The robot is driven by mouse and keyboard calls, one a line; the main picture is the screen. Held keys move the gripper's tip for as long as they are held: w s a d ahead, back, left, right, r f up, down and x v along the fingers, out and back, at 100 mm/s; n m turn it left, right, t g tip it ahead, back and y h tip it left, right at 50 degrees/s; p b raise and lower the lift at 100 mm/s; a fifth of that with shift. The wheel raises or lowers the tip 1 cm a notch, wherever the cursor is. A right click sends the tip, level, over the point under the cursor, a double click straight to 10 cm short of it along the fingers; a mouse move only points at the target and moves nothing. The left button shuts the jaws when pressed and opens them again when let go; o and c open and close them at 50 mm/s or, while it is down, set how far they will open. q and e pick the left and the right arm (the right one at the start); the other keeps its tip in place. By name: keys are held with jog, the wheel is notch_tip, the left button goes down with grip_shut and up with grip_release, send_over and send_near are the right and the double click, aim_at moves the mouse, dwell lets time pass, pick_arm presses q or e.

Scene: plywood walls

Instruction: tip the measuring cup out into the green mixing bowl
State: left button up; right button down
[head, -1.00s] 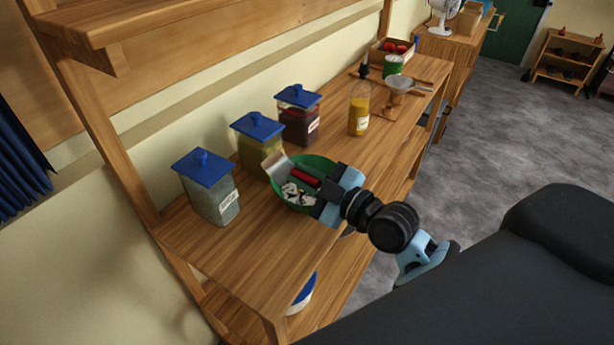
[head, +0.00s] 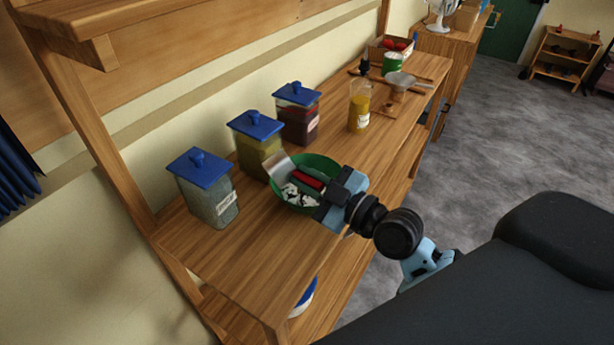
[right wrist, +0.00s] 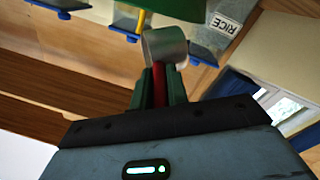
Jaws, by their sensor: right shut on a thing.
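The measuring cup is a small metal cup (head: 280,163) with a red handle (head: 309,183). My right gripper (head: 307,184) is shut on that handle and holds the cup tilted over the far left rim of the green mixing bowl (head: 321,161). The bowl stands on the wooden worktop, with white and dark bits (head: 296,196) inside. In the right wrist view the cup (right wrist: 166,45) sits beyond the fingers (right wrist: 158,92), with the bowl (right wrist: 185,8) at the top edge. I cannot see into the cup. My left gripper is not in view.
Blue-lidded jars (head: 206,188) line the wall side of the worktop (head: 250,250), close to the bowl. The near left worktop is clear.

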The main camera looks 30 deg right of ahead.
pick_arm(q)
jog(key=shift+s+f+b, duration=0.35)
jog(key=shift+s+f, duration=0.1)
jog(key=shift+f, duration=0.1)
pick_arm(e)
jog(key=shift+d+f+m, duration=0.1)
jog(key=shift+f+m, duration=0.2)
